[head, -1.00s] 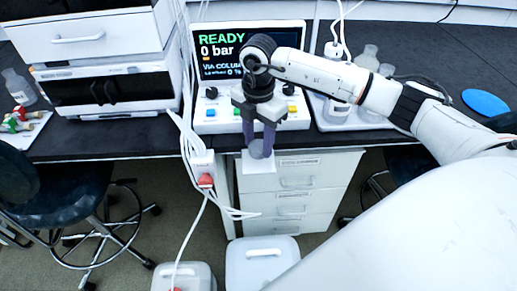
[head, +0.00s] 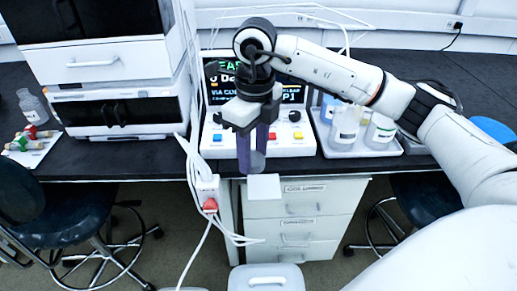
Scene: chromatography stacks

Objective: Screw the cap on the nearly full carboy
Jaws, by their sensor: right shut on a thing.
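My right gripper (head: 252,160) points down in front of the bench edge. Its purple fingers are shut on a small grey thing (head: 258,162) that looks like the cap; the fingers hide part of it. One white carboy (head: 265,280) with a handle on top stands on the floor below, cut off by the lower picture edge. Only a sliver of a second carboy (head: 182,289) shows to its left. Their necks and fill levels are out of view, so I cannot tell which is nearly full. My left gripper is not in view.
A white square plate (head: 264,187) juts out just below the gripper, in front of the drawer unit (head: 305,215). White cables with a red-switched power strip (head: 208,198) hang to the left. A control console (head: 285,135) and a tray of bottles (head: 355,150) stand on the bench. Stools stand either side.

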